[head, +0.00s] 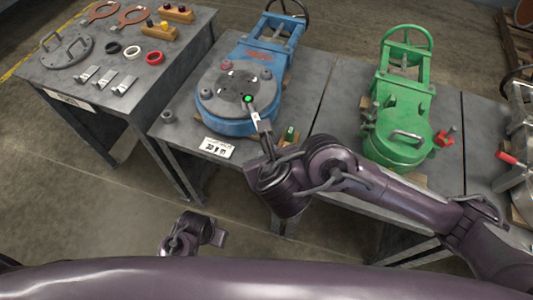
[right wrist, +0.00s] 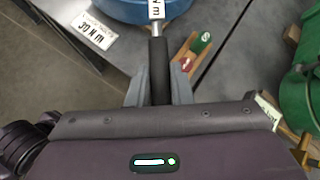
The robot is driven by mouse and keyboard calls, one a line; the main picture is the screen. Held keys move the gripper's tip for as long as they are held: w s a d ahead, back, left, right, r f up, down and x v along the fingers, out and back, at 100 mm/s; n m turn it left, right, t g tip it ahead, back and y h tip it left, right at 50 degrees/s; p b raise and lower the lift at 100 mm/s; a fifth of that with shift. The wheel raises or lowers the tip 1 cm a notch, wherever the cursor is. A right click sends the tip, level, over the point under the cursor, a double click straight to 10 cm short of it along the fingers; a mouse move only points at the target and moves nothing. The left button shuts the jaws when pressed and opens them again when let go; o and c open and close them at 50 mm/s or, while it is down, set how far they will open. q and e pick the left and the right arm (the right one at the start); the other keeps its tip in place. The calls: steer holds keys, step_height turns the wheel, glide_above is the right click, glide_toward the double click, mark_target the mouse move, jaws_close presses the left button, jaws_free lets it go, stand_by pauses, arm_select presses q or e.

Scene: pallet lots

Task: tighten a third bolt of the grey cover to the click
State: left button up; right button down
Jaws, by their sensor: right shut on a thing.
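The blue valve (head: 240,128) stands on the middle table with the round grey cover (head: 225,105) on top. Bolt heads (head: 207,94) show around the cover's rim. My right gripper (head: 264,143) is shut on the black handle of a wrench (right wrist: 158,70). The wrench reaches up to the cover's right part, where a green light (head: 248,98) glows at its head. The bolt under that head is hidden. In the right wrist view the wrench's far end runs out of the picture. My left gripper (head: 180,240) hangs low in front of the tables; its fingers are unclear.
A small grey part (head: 168,116) and a label card (head: 219,147) lie at the table's front edge. A green valve (head: 400,135) stands to the right. The left table (head: 115,45) holds a spare cover, rings, gaskets and metal pieces. The floor in front is clear.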

steer(key=shift+d+r+p, duration=0.1)
steer(key=shift+r+p, duration=0.75)
steer(key=shift+p, duration=0.4)
stand_by(3.2)
steer(key=shift+r, duration=0.1)
steer(key=shift+r+p, duration=1.9)
steer(key=shift+p, duration=0.2)
